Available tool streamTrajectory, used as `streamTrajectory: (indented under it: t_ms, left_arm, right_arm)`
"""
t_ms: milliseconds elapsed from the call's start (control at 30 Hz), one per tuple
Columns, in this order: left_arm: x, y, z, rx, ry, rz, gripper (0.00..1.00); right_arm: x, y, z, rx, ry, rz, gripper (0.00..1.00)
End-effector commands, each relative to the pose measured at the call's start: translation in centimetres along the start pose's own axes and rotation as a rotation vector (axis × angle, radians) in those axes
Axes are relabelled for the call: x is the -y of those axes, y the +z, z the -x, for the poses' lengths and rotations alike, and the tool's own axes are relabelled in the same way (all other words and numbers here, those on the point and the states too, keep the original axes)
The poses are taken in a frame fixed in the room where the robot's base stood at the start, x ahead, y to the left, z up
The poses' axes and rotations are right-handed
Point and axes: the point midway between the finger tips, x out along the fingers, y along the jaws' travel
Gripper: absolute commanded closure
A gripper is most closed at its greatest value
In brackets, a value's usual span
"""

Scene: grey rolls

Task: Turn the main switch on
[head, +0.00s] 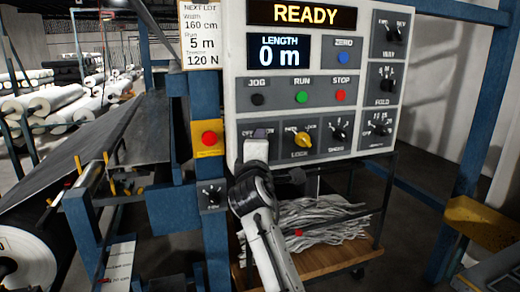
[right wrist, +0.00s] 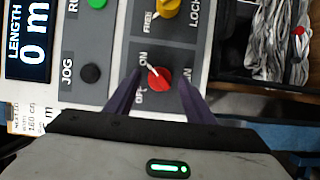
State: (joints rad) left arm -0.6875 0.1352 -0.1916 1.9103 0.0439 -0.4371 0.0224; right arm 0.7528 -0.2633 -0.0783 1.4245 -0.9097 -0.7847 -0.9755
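The main switch, a red round knob (right wrist: 158,77) with a white pointer line, is on the grey panel in the right wrist view. OFF and ON are printed beside it. The pointer slants toward the ON label. My right gripper (right wrist: 160,76) is open, with one purple finger on each side of the knob; I cannot tell whether they touch it. In the head view, my right gripper (head: 260,134) is at the lower left of the control panel (head: 236,100) and hides the knob. My left gripper is not in view.
A yellow lock knob (head: 301,140) and a black knob (head: 338,133) sit right of my gripper. JOG, RUN and STOP buttons (head: 341,96) are above. A red emergency button (head: 208,138) is left. The display (head: 304,14) reads READY. A cart of grey strips (head: 310,222) stands below.

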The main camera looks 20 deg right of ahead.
Motion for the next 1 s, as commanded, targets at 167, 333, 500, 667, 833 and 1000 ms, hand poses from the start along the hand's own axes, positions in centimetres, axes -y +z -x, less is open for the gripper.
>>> streamTrajectory:
  t_ms: [167,333,500,667,833,1000]
  left_arm:
    - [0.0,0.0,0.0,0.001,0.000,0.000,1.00]
    - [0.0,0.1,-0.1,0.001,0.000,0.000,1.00]
    - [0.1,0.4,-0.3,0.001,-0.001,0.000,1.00]
    - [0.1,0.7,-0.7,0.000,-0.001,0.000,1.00]
    - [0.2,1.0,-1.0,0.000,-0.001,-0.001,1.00]
    - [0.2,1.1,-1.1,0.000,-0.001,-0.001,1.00]
  right_arm:
    - [0.0,0.0,0.0,0.000,0.001,0.002,0.52]
    - [0.0,0.0,0.5,0.000,0.001,0.002,0.52]
    - [0.1,0.0,2.7,-0.001,0.002,0.000,0.52]
    - [0.2,0.0,5.9,-0.001,0.001,-0.001,0.52]
    - [0.1,-0.1,8.8,-0.002,0.000,-0.001,0.52]
    - [0.0,0.0,10.2,0.000,0.000,0.001,0.52]
